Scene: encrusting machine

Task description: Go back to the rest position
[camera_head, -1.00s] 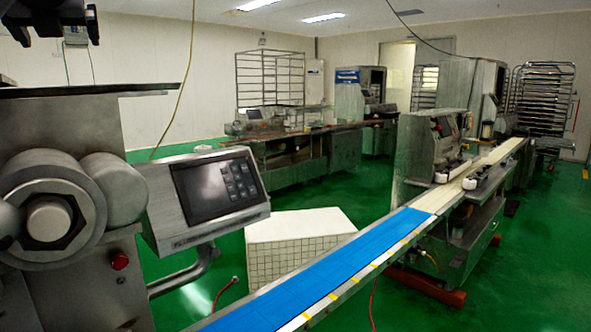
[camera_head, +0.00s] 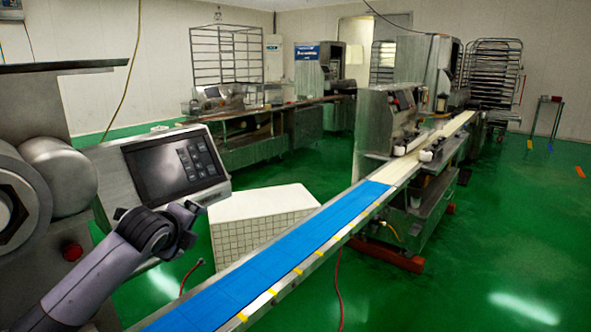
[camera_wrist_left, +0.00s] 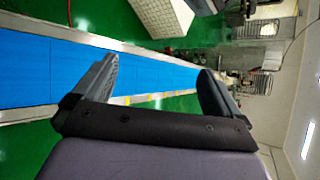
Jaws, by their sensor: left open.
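My left gripper (camera_wrist_left: 157,68) is open and empty in the left wrist view, with its two dark fingers spread apart. The blue conveyor belt (camera_wrist_left: 30,75) shows behind and beyond the fingers. In the head view my left arm rises from the lower left, with its dark end (camera_head: 180,226) in front of the machine's control panel (camera_head: 172,168) and left of the white tiled block (camera_head: 262,212). The finger opening is hard to make out there. My right gripper is not in view.
The blue belt (camera_head: 290,255) runs from the lower middle to a machine (camera_head: 385,135) at right. A large machine with rollers (camera_head: 75,180) stands close at left. Wire racks (camera_head: 490,80) stand at the back. Green floor (camera_head: 500,240) is open at right.

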